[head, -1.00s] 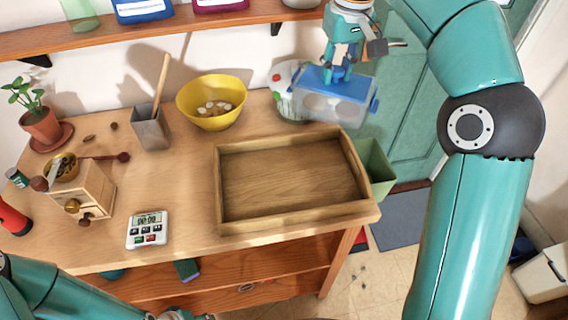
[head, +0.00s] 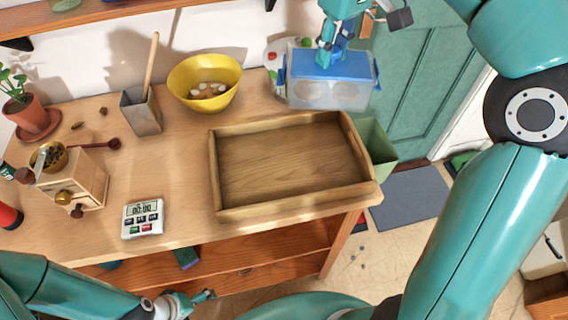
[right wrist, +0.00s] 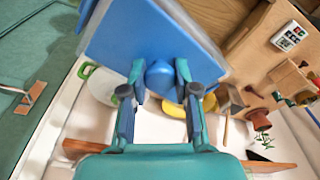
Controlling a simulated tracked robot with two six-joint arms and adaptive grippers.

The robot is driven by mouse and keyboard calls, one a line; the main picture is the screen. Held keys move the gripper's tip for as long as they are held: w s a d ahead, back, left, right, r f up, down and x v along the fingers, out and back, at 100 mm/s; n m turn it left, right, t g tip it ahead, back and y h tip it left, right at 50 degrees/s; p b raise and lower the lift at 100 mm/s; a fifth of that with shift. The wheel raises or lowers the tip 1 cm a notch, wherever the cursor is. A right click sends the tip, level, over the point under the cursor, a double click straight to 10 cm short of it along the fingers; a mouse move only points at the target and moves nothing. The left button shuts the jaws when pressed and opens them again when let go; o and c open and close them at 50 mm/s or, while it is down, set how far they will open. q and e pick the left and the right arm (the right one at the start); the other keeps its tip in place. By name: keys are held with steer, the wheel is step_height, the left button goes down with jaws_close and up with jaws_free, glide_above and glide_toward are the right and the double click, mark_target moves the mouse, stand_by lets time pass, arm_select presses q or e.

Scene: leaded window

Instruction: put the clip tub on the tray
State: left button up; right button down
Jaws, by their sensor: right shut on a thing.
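The clip tub (head: 328,93) is a clear box with a blue lid and blue side catches; pale round shapes show through its front. My right gripper (head: 329,58) is shut on the round blue knob of its lid and holds it up behind the tray's back right corner. In the right wrist view, the gripper (right wrist: 160,75) grips the knob and the blue lid (right wrist: 150,35) fills the upper middle. The wooden tray (head: 290,163) lies empty on the bench's right side. My left gripper (head: 190,303) is low at the bottom edge, partly cut off; its jaws are unclear.
A yellow bowl (head: 204,84) with pale contents stands behind the tray's left end. A patterned plate (head: 274,58) is partly hidden behind the tub. A timer (head: 143,219), grinder (head: 72,185) and metal pot (head: 142,112) stand left. A green bin (head: 377,146) is right of the tray.

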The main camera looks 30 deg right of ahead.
mark_target(335, 78)
steer(key=s+n, duration=0.1)
steer(key=s+a, duration=0.1)
steer(key=s+n+b, duration=0.1)
steer(key=s, duration=0.1)
steer(key=shift+s+a+f+n, duration=0.1)
steer(key=shift+a+f+n, duration=0.1)
steer(key=shift+a+n, duration=0.15)
step_height(335, 78, down, 19)
steer(key=b, duration=0.2)
steer(key=shift+f, duration=0.2)
steer(key=shift+f+b, duration=0.1)
steer(key=shift+b, duration=0.2)
steer(key=c, duration=0.9)
jaws_free()
steer(key=shift+o, duration=0.2)
